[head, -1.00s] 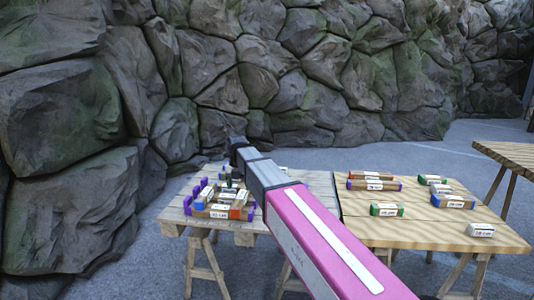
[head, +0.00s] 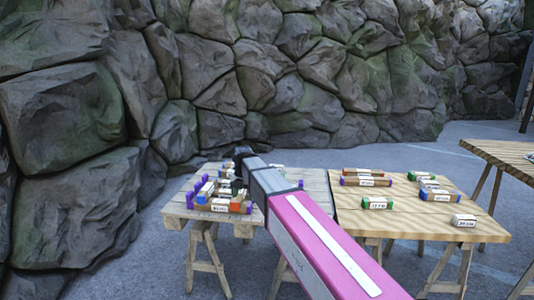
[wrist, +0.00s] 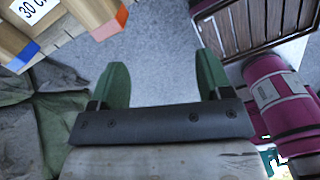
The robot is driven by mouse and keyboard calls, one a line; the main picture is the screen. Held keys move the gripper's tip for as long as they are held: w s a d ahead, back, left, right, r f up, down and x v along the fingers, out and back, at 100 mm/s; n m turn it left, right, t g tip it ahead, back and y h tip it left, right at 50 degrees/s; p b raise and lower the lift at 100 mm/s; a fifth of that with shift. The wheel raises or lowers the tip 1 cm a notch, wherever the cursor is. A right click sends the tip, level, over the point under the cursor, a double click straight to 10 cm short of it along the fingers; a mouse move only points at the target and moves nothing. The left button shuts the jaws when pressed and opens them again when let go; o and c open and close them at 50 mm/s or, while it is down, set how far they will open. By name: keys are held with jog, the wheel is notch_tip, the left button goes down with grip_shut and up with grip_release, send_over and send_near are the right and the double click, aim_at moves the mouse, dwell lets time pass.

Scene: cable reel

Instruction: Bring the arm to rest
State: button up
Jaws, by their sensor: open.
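In the wrist view my gripper (wrist: 161,85) is open, its two green fingers apart with only grey floor between them. In the head view my pink and grey arm reaches forward over the left trestle table (head: 175,206), and the gripper's fingers are not clearly seen there. A cluster of wooden pieces with purple, blue and orange ends (head: 220,198) sits on that table, partly hidden by the arm. One labelled wooden piece (wrist: 60,12) shows at the top left of the wrist view, apart from the fingers.
The right trestle table (head: 420,218) carries several labelled pieces with coloured ends, including a green-ended one (head: 377,203) and a white-labelled one (head: 464,220). Another wooden table (head: 505,153) stands at the far right. A stone wall (head: 290,80) runs behind. Grey floor lies between.

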jog(key=s+d+f+m, duration=0.5)
jog(key=d+f+m, duration=0.1)
jog(key=d+m, duration=0.3)
jog(key=s+d+f+m, duration=0.6)
jog(key=d+m, duration=0.4)
jog(key=m, duration=0.2)
jog(key=s+d+f+m, duration=0.6)
jog(key=d+f+m, duration=0.2)
jog(key=d+m, duration=0.1)
jog(key=shift+s+d+m, duration=0.25)
jog(key=shift+d+m, duration=0.1)
jog(key=shift+m, duration=0.45)
jog(key=shift+f, duration=0.1)
